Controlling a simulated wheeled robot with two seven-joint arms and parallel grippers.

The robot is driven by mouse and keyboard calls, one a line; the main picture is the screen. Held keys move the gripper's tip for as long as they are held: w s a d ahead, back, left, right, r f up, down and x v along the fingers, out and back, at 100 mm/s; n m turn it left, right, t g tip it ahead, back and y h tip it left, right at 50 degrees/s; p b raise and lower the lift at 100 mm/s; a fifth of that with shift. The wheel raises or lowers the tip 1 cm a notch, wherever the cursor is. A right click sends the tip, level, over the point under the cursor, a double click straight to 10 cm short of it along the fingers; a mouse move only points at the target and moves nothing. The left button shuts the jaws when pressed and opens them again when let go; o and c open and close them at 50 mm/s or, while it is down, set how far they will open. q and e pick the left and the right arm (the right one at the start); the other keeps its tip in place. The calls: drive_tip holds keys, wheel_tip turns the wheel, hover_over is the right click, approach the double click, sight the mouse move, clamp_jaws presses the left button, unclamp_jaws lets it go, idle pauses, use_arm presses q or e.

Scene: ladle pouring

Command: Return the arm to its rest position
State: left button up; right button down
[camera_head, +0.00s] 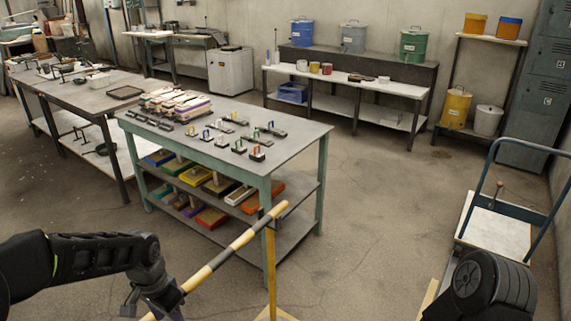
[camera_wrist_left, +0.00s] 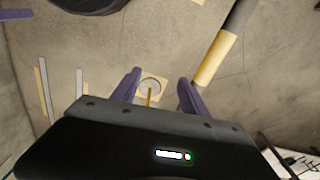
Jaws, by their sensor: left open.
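My left arm comes in from the left at the bottom of the head view, and its gripper (camera_head: 155,308) hangs low, partly cut off by the bottom edge. In the left wrist view the purple fingers of the left gripper (camera_wrist_left: 157,90) are spread apart with nothing held between them. A round grey disc (camera_wrist_left: 149,86) on a pale square base, with a thin yellow post, shows beyond the gap. My right gripper is not in view. No ladle can be made out.
A yellow-and-black striped bar (camera_head: 235,245) runs beside my left gripper, also in the wrist view (camera_wrist_left: 213,57). A green workbench (camera_head: 290,140) with small tools stands ahead. A blue-handled cart (camera_head: 495,232) stands at right. Floor between bench and cart is clear.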

use_arm(q)
drive_tip(key=s+d+f+n+t+h, duration=0.1)
drive_tip(key=d+f+n+t+h, duration=0.25)
drive_tip(key=d+f, duration=0.85)
drive_tip(key=s+d+f+n+g, duration=0.1)
drive_tip(key=s+d+f, duration=0.3)
drive_tip(key=s, duration=0.5)
drive_tip(key=s+d+f+n+g, duration=0.2)
drive_tip(key=s+d+f, duration=0.2)
drive_tip(key=s, duration=0.6)
wheel_tip(320, 180, down, 2)
drive_tip(key=shift+s+d+f+n+h, duration=0.15)
drive_tip(key=shift+d+f+n+h, duration=0.1)
drive_tip(key=shift+d+n+h, duration=0.1)
drive_tip(key=shift+g, duration=0.25)
drive_tip(key=shift+c, duration=0.3)
